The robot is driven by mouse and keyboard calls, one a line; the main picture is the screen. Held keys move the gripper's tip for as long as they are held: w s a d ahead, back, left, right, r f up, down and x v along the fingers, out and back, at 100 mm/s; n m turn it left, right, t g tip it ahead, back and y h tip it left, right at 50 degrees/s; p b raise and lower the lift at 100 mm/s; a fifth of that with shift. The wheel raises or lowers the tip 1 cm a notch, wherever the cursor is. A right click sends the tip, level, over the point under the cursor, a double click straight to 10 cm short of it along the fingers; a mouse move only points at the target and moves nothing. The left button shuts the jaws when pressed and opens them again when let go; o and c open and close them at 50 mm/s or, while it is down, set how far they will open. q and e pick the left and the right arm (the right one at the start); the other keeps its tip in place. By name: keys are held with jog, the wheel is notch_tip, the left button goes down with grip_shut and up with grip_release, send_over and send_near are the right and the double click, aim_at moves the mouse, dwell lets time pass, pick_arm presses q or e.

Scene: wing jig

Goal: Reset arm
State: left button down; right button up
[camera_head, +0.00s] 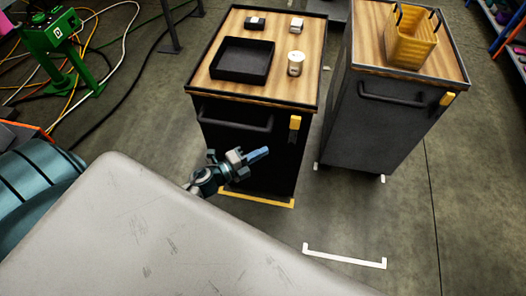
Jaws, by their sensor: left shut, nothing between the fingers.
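My left gripper (258,155) shows in the middle of the head view, just beyond the edge of a large pale grey surface. Its fingers are shut with nothing between them, and they point to the right. It appears in front of the dark side of the nearer wood-topped cart (267,92), below the cart's handle. I cannot tell how far it is from the cart. Most of the arm behind it is hidden by the pale surface. My right gripper is not in view.
The nearer cart carries a black tray (243,77), a small cylinder (296,63) and small boxes. A second cart (383,120) with a yellow basket (411,45) stands to the right. Green equipment (60,45) and loose cables lie at the upper left. Floor at the lower right is clear.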

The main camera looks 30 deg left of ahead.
pick_arm(q)
jog(key=s+a+f+n+g+y, duration=0.1)
jog(key=s+a+f+n+y, duration=0.25)
jog(key=f, duration=0.55)
jog(key=s+a+f+n+g+y, duration=0.25)
jog(key=f+n, duration=0.25)
jog(key=f, duration=0.4)
jog(key=s+a+f+n+g+y, duration=0.15)
jog(key=s+f+n, duration=0.3)
jog(key=f, duration=0.45)
jog(key=s+f+n+g, duration=0.3)
jog(key=s+f, duration=0.3)
jog(key=s, duration=0.3)
jog(key=s+f+n+g+y, duration=0.1)
jog(key=s+f+n+g, duration=0.2)
jog(key=s+f, duration=0.3)
jog(key=s+f+n+g+y, duration=0.1)
jog(key=s+f+n+g, duration=0.2)
jog(key=s, duration=1.1)
notch_tip(320, 180, down, 3)
jog(key=shift+s+d+f+n, duration=0.1)
jog(key=shift+s+d+n, duration=0.15)
jog(key=shift+d+n, duration=0.25)
